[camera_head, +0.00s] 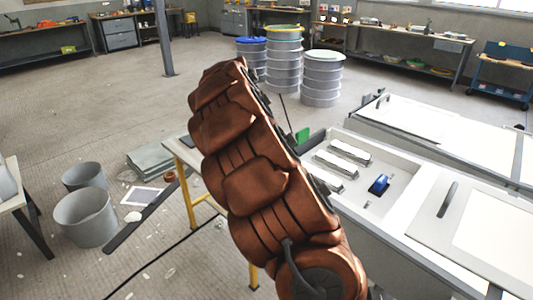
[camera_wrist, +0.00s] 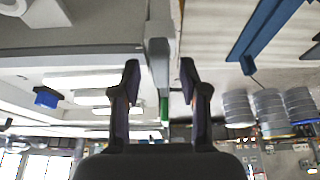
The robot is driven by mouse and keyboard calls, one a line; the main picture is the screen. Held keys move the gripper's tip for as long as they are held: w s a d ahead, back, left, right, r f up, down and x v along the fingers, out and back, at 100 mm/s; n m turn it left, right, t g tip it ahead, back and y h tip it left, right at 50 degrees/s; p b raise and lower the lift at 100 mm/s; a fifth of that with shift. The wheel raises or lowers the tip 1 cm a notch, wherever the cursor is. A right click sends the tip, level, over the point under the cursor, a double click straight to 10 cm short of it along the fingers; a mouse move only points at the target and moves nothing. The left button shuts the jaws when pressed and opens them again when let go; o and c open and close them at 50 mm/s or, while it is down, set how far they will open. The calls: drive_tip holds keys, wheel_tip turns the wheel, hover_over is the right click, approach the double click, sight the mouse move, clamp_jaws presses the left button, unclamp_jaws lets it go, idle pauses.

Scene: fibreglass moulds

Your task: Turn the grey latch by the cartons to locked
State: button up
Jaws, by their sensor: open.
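My gripper (camera_wrist: 158,72) shows in the wrist view, its two dark fingers apart with nothing held between them. In the head view it is hidden behind my brown-covered arm. Beyond the fingertips is a narrow grey strip (camera_wrist: 158,45), like the rim of the white bench; I cannot tell whether the grey latch is part of it. No latch or its position can be made out surely in either view.
A small green thing (camera_head: 302,135) is beside the bench edge. Stacked grey drums (camera_head: 322,78) stand behind. Buckets (camera_head: 85,217) are at left, with open floor beyond.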

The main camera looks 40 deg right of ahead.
drive_tip(key=v, duration=1.2)
idle(0.3)
drive_tip(key=s+a+f+n+y+p, duration=0.1)
drive_tip(key=s+a+f+n, duration=0.2)
drive_tip(key=s+a, duration=0.6)
drive_tip(key=s+a+f+n+g+y+p, duration=0.1)
drive_tip(key=s+a+f+n, duration=0.3)
drive_tip(key=s+a+n, duration=0.4)
drive_tip(key=s+a+f+n+g+y+p, duration=0.1)
drive_tip(key=s+a+f+n+y, duration=0.1)
drive_tip(key=s+a+n, duration=0.4)
drive_tip(key=s+a+f, duration=0.1)
drive_tip(key=s+a, duration=0.3)
drive_tip(key=s, duration=0.6)
drive_tip(key=shift+f, duration=0.3)
